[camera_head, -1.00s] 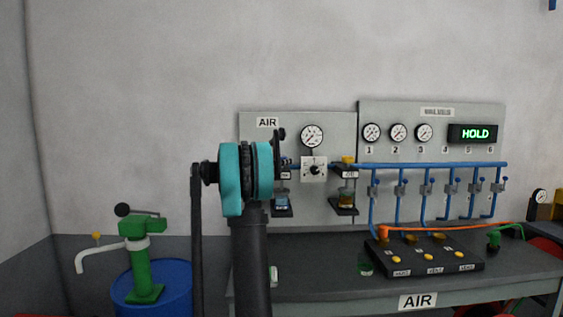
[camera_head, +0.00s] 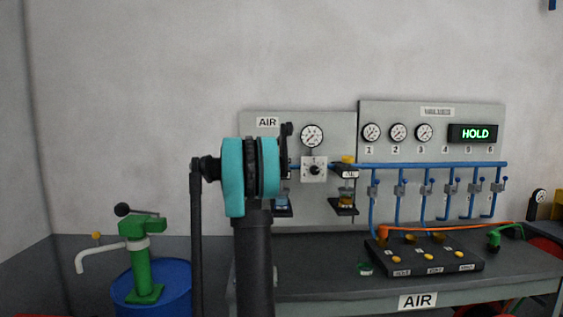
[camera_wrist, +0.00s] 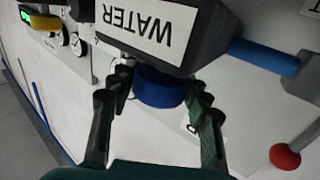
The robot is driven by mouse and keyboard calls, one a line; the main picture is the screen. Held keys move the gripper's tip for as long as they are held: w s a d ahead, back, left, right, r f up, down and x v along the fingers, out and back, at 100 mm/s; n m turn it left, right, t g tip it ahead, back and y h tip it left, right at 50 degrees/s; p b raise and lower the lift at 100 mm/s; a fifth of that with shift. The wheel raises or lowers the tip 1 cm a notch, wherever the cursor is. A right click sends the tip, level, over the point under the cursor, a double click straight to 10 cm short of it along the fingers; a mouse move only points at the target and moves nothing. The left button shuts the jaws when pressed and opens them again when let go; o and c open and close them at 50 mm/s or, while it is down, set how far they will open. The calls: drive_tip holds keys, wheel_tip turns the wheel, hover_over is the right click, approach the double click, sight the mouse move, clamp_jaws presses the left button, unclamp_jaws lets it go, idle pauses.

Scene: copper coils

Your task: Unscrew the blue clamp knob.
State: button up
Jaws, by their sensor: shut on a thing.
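The blue knob (camera_wrist: 160,82) is a short round cap on the underside, as pictured, of a dark housing labelled WATER (camera_wrist: 150,27) in the wrist view. My gripper (camera_wrist: 159,93) is shut on the knob, with one dark finger on its left side and one on its right. The exact finger contact is partly hidden. In the head view my teal and black arm stands in front of the bench, and the gripper and knob are hidden behind it or out of view.
In the head view, a green pump (camera_head: 143,260) stands on a blue drum at left, and a black valve box (camera_head: 480,264) sits on the bench.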

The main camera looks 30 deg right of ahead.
drive_tip(key=n+t+y, duration=0.5)
drive_tip(key=t, duration=0.1)
drive_tip(key=shift+t, duration=0.4)
drive_tip(key=n+t+y, duration=0.1)
drive_tip(key=n+y, duration=0.1)
drive_tip(key=y, duration=0.1)
drive_tip(key=n+t+y, duration=0.2)
drive_tip(key=n+y, duration=0.1)
drive_tip(key=y, duration=0.1)
drive_tip(key=shift+d+t, duration=0.2)
drive_tip(key=shift+t, duration=0.1)
drive_tip(key=n+y, duration=0.3)
drive_tip(key=y, duration=0.1)
drive_tip(key=n+y, duration=0.2)
drive_tip(key=y, duration=0.2)
drive_tip(key=shift+n, duration=0.4)
drive_tip(key=shift+a+n+g+y, duration=0.1)
drive_tip(key=shift+n+g+y, duration=0.5)
drive_tip(key=shift+n+y, duration=0.8)
drive_tip(key=shift+a+n+g+y, duration=0.1)
drive_tip(key=shift+n+g+y, duration=0.6)
drive_tip(key=shift+y, duration=1.2)
drive_tip(key=o, duration=1.2)
wheel_tip(320, 180, up, 10)
drive_tip(key=shift+r, duration=0.1)
